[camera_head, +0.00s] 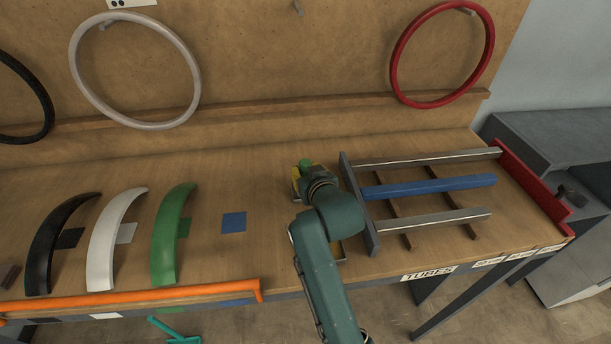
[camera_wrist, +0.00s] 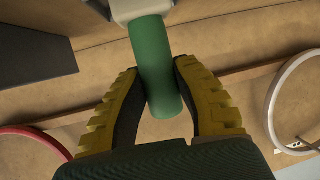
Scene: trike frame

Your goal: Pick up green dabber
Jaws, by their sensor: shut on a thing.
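The green dabber (camera_wrist: 154,45) is a green cylinder with a pale grey-white end piece (camera_wrist: 140,8) at the top of the wrist view. My gripper (camera_wrist: 160,78) has its two yellow, ribbed fingers closed around the green cylinder, one on each side. In the head view, my gripper (camera_head: 296,174) is over the bench, just left of the metal tube rack. Only a small green part of the dabber (camera_head: 305,164) shows there; my wrist hides the rest. I cannot tell whether the dabber touches the bench.
The tube rack (camera_head: 372,208) with a blue tube (camera_head: 430,187) is close on the right. Black (camera_head: 46,245), white (camera_head: 107,240) and green (camera_head: 166,240) curved fenders lie left. An orange bar (camera_head: 150,296) runs along the front edge. Bench around the blue square (camera_head: 234,222) is clear.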

